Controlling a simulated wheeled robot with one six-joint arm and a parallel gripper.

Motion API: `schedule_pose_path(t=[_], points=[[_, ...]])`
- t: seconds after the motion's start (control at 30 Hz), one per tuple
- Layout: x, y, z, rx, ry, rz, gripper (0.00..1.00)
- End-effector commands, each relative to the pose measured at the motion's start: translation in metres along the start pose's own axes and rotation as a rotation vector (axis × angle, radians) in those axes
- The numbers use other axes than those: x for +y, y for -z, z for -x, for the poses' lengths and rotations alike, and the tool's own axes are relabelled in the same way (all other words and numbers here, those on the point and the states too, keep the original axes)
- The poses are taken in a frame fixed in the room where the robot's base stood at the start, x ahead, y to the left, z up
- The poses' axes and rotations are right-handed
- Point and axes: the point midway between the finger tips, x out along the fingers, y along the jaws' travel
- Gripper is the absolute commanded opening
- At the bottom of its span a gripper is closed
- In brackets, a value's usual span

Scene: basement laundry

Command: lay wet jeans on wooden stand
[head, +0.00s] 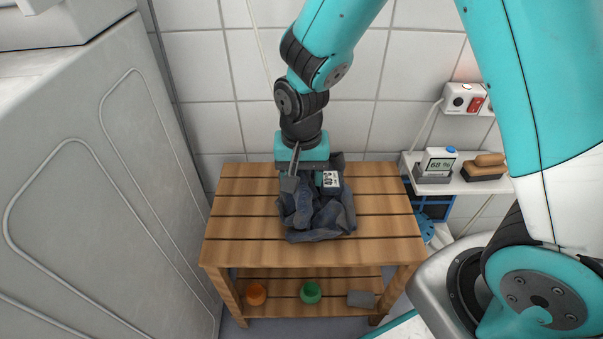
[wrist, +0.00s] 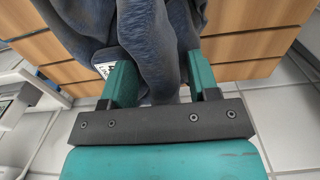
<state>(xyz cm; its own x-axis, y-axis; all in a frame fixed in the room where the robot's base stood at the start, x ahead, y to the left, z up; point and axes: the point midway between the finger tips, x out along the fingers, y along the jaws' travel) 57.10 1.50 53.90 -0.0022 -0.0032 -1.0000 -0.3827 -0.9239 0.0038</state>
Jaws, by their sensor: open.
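The dark blue jeans (head: 318,222) lie in a crumpled heap on the slatted top of the wooden stand (head: 240,215), near its middle. My gripper (head: 308,184) is low over the back part of the heap, pointing down. In the wrist view, my gripper (wrist: 160,75) has its two teal fingers apart, with folds of the jeans (wrist: 163,35) between and beyond them. Whether the fingers touch the cloth I cannot tell. A white printed label (head: 331,179) shows beside one finger. The wooden stand (wrist: 245,45) also shows behind the cloth in the wrist view.
A large white appliance (head: 110,190) stands close on the left. A wall shelf at right holds a display reading 68 % (head: 440,163) and a brush (head: 487,166). The stand's lower shelf holds an orange pot (head: 256,294), a green pot (head: 311,292) and a grey block (head: 361,299).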

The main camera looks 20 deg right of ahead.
Motion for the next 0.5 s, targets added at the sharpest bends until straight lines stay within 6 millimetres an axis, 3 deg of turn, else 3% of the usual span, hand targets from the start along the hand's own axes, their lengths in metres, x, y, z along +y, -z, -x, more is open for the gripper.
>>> schedule_pose_path(t=[0.17,0.5], points=[[-0.001,0.001,0.024,0.003,0.002,0.000,0.55],[-0.001,0.001,0.098,0.003,0.003,0.000,0.55]])
